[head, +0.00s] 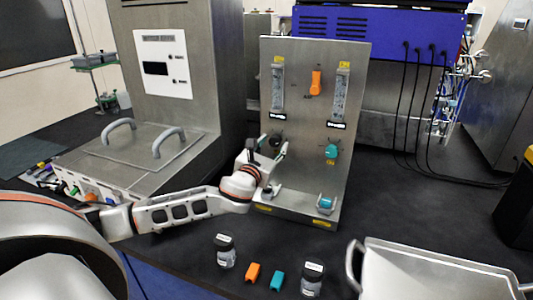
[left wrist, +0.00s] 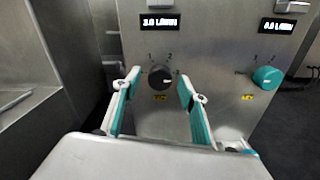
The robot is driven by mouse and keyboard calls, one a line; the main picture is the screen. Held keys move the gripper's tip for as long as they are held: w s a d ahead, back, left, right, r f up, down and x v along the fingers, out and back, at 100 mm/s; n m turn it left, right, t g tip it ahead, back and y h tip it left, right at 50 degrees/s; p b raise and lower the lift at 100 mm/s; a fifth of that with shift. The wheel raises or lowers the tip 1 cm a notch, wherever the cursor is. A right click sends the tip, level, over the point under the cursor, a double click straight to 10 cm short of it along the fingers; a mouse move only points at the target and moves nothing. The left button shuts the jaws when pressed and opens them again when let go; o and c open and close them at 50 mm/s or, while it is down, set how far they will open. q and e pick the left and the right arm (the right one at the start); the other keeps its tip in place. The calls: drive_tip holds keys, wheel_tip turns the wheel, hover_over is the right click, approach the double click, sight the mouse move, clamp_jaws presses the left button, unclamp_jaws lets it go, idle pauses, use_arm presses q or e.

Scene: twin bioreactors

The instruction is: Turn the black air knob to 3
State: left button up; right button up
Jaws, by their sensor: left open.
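The black air knob (left wrist: 160,77) is on the steel panel (left wrist: 215,60), below a display (left wrist: 160,22) that appears to read 3.0 L/min. Its white mark points to the right. In the head view the black knob (head: 275,141) is partly hidden by my gripper. My left gripper (head: 270,160) is open in front of the panel. In the left wrist view its teal-padded fingers (left wrist: 158,82) stand to either side of the knob, slightly below it, with gaps; I see no contact. My right gripper is not in view.
A teal knob (head: 332,151) is on the panel's right side, under a second display (left wrist: 278,25) that seems to read 0.0. An orange handle (head: 315,82) is higher up. Jars (head: 225,251), orange and teal pieces and a metal tray (head: 430,262) are on the dark bench in front.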

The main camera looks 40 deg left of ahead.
use_arm(q)
drive_tip(key=v, duration=1.1)
drive_tip(key=shift+s, duration=0.1)
drive_tip(key=shift+f, duration=0.15)
